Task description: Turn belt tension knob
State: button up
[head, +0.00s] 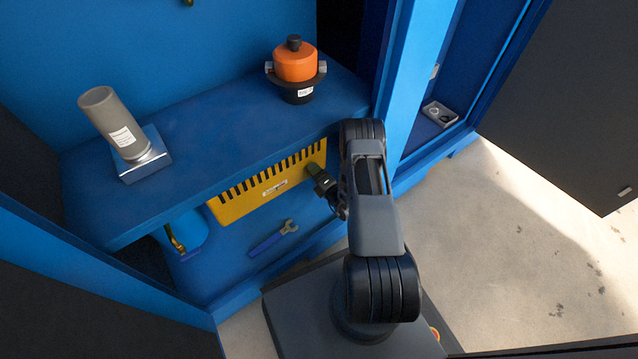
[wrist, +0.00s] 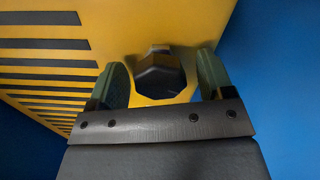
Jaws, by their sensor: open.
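The knob (wrist: 160,76) is a dark, faceted piece on the yellow slotted guard, seen in the wrist view. My gripper (wrist: 163,82) is open, with one finger on each side of the knob. I cannot tell whether either finger touches it. In the head view, my gripper (head: 321,178) is at the right end of the yellow guard (head: 235,208), under the blue shelf. The knob is hidden there behind my gripper.
On the blue shelf (head: 205,140) stand a grey cylinder (head: 105,112) on a metal block and an orange-and-black canister (head: 296,66). A blue wrench (head: 268,241) lies below the guard. A blue post (head: 408,85) stands right of my arm. Open floor (head: 520,250) lies to the right.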

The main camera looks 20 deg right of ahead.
jog(key=n, duration=0.5)
jog(key=shift+n, duration=0.4)
jog(key=n, duration=0.4)
jog(key=s+d+p, duration=0.3)
jog(key=s+p, duration=0.1)
jog(key=s, duration=1)
jog(key=s+a+r+n+g+y+p, duration=0.2)
jog(key=a+r+n+g+y, duration=0.3)
jog(key=a+n+y, duration=0.3)
jog(key=s+a+r+n+g+y+p, duration=0.1)
jog(key=r+n+g+p, duration=0.3)
jog(key=r, duration=0.5)
jog(key=s+a+r+n+g+y+p, duration=0.1)
jog(key=s+a+r+n+g+p, duration=0.1)
jog(key=r+n+g, duration=0.5)
jog(key=shift+s+a+r+n+p, duration=0.15)
jog(key=shift+s+r+n+p, duration=0.35)
jog(key=shift+r+p, duration=0.7)
jog(key=shift+f, duration=0.2)
